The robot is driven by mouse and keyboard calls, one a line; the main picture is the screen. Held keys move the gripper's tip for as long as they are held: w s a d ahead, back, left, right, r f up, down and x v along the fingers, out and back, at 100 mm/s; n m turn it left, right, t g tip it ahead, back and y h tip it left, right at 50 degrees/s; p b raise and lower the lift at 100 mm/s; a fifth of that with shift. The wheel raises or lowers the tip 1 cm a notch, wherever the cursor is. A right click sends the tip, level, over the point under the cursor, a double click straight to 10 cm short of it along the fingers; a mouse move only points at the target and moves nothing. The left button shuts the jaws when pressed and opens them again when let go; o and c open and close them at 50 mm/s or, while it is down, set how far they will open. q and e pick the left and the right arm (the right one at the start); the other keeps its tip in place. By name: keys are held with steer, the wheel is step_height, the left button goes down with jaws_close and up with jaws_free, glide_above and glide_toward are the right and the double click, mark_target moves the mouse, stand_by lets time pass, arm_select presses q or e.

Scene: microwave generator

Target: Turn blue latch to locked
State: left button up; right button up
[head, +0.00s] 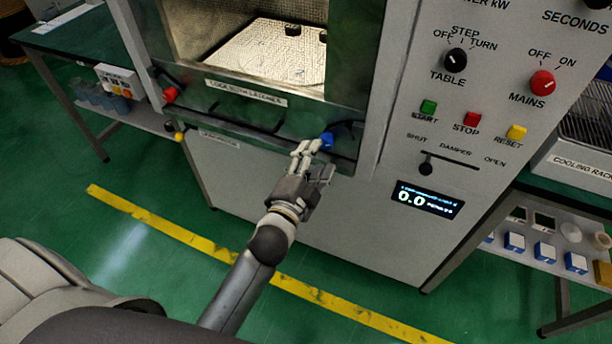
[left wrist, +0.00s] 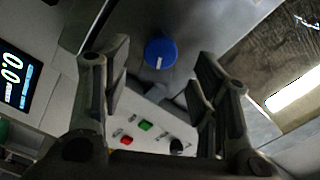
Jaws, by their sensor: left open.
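The blue latch (head: 327,140) is a small round knob on the lower right of the microwave generator's front, below the lit chamber. In the left wrist view the blue latch (left wrist: 160,51) is a disc with a short white mark, seen beyond and between the fingers. My left gripper (head: 312,153) is open right in front of the latch; its fingers (left wrist: 160,75) stand on both sides with a gap. I cannot tell from these frames whether they touch the latch. My right gripper is not in view.
A red knob (head: 171,94) sits at the front's left, with a yellow knob (head: 179,137) below. The control panel at right has a red mains knob (head: 542,83), buttons and a display (head: 427,200) reading 0.0. Side tables stand left and right. Green floor (head: 120,260) is clear in front.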

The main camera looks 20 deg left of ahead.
arm_select(q)
steer(key=s, duration=0.6)
steer(key=shift+w, duration=0.1)
stand_by(0.4)
steer(key=s+f+n+g+p, duration=0.15)
steer(key=s+f+g, duration=0.3)
steer(key=f, duration=1.35)
steer(key=s+f+n+g+b, duration=0.1)
steer(key=s+f+n+g, duration=0.4)
steer(key=f, duration=1.2)
steer(key=s+a+f+n+g, duration=0.1)
steer(key=s+a+f+g, duration=0.1)
steer(key=s+f, duration=0.4)
steer(key=s+a+f+n+g+p, duration=0.1)
steer(key=s+f, duration=0.5)
steer(key=s, duration=0.8)
steer(key=s+a+f+n+g, duration=0.2)
steer(key=s+a+f+g, duration=0.1)
steer(key=s, duration=0.6)
step_height(320, 180, down, 3)
steer(key=shift+s+r+g+y, duration=0.1)
steer(key=shift+s+g+y, duration=0.25)
steer(key=shift+g, duration=0.4)
